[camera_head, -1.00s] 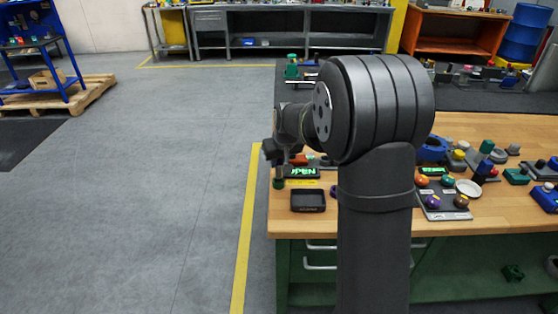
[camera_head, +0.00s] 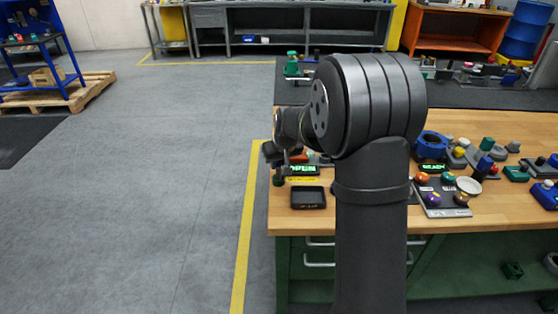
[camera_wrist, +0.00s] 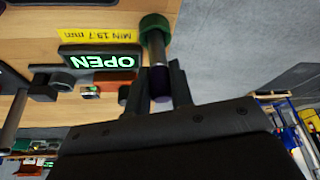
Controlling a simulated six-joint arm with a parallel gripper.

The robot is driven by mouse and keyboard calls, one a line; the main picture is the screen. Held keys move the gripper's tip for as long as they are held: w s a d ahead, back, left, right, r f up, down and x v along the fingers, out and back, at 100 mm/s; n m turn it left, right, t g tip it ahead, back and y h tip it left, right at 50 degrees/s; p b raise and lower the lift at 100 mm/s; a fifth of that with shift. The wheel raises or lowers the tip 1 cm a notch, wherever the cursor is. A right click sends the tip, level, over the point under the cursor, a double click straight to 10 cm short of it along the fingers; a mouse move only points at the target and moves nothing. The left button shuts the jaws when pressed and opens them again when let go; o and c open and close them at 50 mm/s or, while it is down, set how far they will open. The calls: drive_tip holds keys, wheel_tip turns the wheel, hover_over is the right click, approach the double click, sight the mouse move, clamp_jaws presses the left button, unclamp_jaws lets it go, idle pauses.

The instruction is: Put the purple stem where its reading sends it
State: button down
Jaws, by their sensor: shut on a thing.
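My gripper (camera_wrist: 157,78) is shut on the purple stem (camera_wrist: 160,84). Its purple end sits between the fingers, with a grey shaft and a green cylinder (camera_wrist: 154,30) in line beyond it. In the head view, my gripper (camera_head: 272,152) is over the bench's left edge, and the green end (camera_head: 277,180) hangs below it. A lit green sign (camera_wrist: 102,60) reads OPEN in the wrist view, upside down, beside a yellow label (camera_wrist: 97,35) reading MIN 19.7 mm. The same sign (camera_head: 303,170) shows in the head view. The lower part of the stem's surroundings is partly hidden by my arm.
A dark shallow tray (camera_head: 308,197) sits at the bench's front left. A grey board (camera_head: 440,200) with coloured knobs, a white dish (camera_head: 469,185), a blue ring (camera_head: 431,145) and several valve parts fill the right side. The floor (camera_head: 150,200) left of the bench is clear.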

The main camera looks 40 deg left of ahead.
drive_tip(key=shift+f, duration=0.35)
drive_tip(key=c, duration=1.2)
unclamp_jaws()
drive_tip(key=v, duration=1.7)
drive_tip(key=shift+r, duration=0.2)
drive_tip(key=x, duration=1.7)
drive_tip(key=shift+f, duration=0.25)
drive_tip(key=shift+r, duration=0.15)
